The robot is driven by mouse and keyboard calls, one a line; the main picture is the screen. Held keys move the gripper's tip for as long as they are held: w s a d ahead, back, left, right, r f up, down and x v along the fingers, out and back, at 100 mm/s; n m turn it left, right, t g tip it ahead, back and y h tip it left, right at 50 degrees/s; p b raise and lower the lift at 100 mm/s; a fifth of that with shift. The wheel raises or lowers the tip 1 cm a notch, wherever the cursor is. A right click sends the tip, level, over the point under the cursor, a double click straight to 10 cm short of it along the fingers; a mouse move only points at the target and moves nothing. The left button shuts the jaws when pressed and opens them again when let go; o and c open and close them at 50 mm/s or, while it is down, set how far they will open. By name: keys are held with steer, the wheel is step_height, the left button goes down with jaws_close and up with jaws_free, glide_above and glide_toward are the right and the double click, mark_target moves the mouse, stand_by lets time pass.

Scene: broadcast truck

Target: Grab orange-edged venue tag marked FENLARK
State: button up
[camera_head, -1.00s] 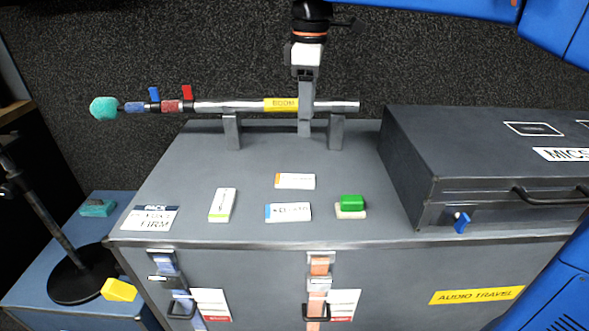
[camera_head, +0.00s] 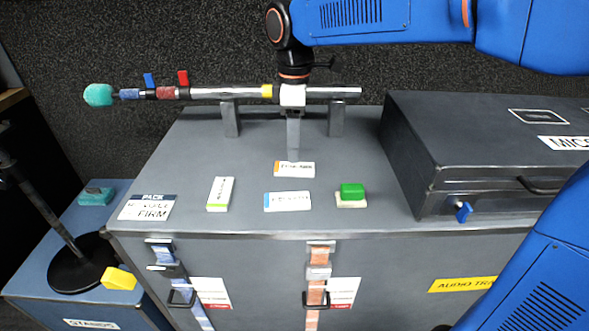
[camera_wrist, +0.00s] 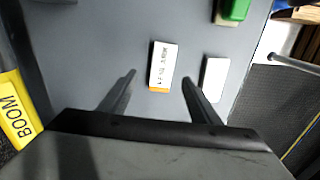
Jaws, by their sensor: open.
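The orange-edged white tag (camera_head: 295,169) lies flat on the grey case top, behind the blue-edged tag (camera_head: 288,201). Its lettering is too small to read surely. In the wrist view the orange-edged tag (camera_wrist: 163,66) lies between and beyond the open fingers, its orange end toward me. My gripper (camera_head: 293,152) points down just behind and above this tag and looks apart from it. In the wrist view my gripper (camera_wrist: 158,77) is open and empty. The second white tag (camera_wrist: 214,78) is just right of the right finger.
A green-edged tag (camera_head: 220,194) and a green block (camera_head: 352,191) lie nearby. A dark mics case (camera_head: 440,140) stands at right. A PACK FIRM card (camera_head: 148,207) lies at left.

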mark_target(292, 167)
steer(key=shift+s+a+f, duration=0.1)
steer(key=shift+a+f, duration=0.05)
steer(key=shift+f, duration=1.3)
steer(key=shift+s+a+f, duration=0.1)
steer(key=shift+f, duration=1.3)
steer(key=c, duration=1.1)
